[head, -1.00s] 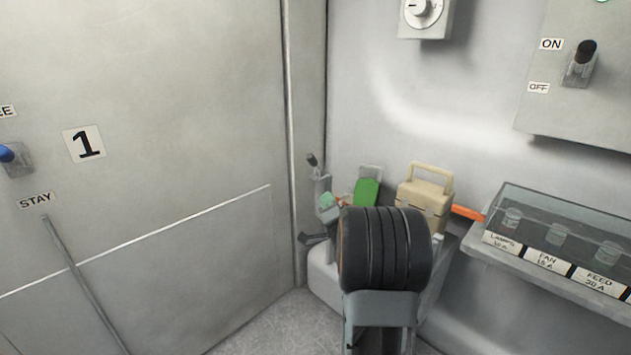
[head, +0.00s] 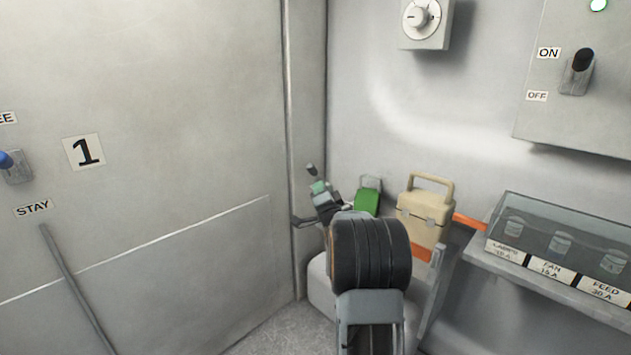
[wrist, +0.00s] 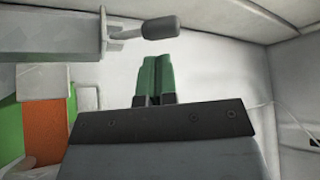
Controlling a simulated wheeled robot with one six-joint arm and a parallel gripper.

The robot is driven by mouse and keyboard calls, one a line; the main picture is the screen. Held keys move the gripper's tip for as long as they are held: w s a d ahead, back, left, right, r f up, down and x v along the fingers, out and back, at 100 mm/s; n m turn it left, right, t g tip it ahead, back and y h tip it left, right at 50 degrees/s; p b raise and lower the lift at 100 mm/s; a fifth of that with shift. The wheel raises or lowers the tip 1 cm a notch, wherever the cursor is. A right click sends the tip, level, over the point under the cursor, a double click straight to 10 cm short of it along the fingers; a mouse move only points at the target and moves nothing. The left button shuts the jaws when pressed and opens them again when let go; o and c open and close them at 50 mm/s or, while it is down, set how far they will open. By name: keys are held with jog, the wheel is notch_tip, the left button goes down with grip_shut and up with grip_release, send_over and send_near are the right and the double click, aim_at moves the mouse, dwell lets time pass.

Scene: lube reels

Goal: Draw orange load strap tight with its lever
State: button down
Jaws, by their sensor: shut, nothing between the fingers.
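The orange strap (head: 470,221) shows at the right of the beige box (head: 425,212), with another orange patch low on the box's front. It also shows as an orange band in the wrist view (wrist: 45,122). A lever with a dark rounded grip (head: 311,169) stands left of the green can. In the wrist view the lever's grip (wrist: 160,27) sticks out to the right from a grey housing (wrist: 50,30). My gripper (head: 319,187) is just below the grip in the head view. Its green fingers (wrist: 157,78) are together and empty, with the grip beyond their tips. Contact cannot be told.
A green can (head: 367,200) stands beside the beige box. A glass-topped fuse case (head: 560,240) juts out at the right. A wall panel with an ON/OFF switch (head: 578,70) and a dial box (head: 425,22) are above. My arm hides part of the ledge.

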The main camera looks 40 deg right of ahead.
aim_at(313, 172)
jog(key=shift+b+x, duration=0.35)
jog(key=shift+x, duration=2.2)
jog(key=shift+a, duration=0.1)
